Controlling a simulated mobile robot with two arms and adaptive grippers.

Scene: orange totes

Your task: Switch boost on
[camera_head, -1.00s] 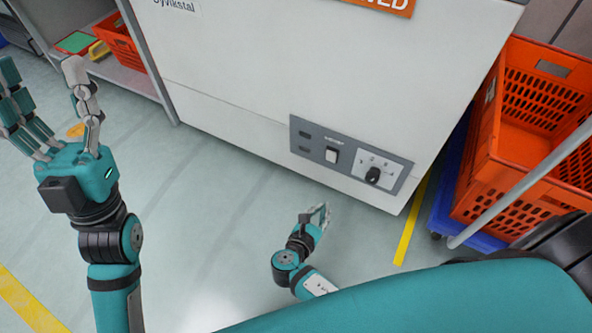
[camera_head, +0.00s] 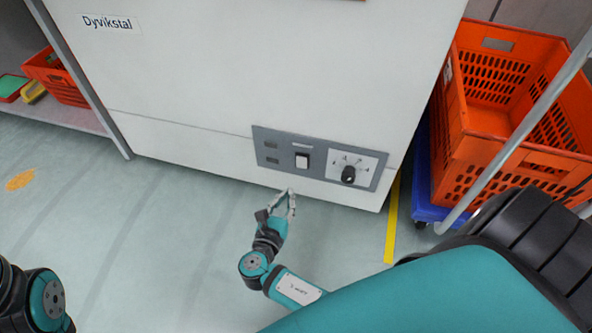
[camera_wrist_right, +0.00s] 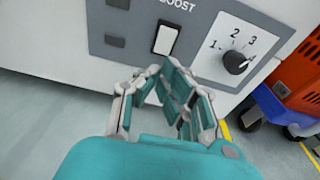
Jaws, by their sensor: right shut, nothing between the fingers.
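The boost switch (camera_head: 302,160) is a white rocker in a dark frame on the grey control panel (camera_head: 272,172) of a large white cabinet. It also shows in the right wrist view (camera_wrist_right: 165,38), under the word BOOST. Which way the rocker is tipped I cannot tell. My right gripper (camera_head: 290,194) is just below the panel, its fingertips under the switch and apart from it in the picture. In the right wrist view the shut, empty fingers (camera_wrist_right: 152,68) point up at the switch. My left gripper is out of view; only part of my left arm shows at the lower left.
A black knob (camera_head: 348,175) with a numbered dial is right of the switch. Orange totes (camera_head: 480,135) stand on a blue dolly (camera_head: 426,190) at the right. A shelf (camera_head: 75,118) with another orange tote is at the far left. The floor before the cabinet is clear.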

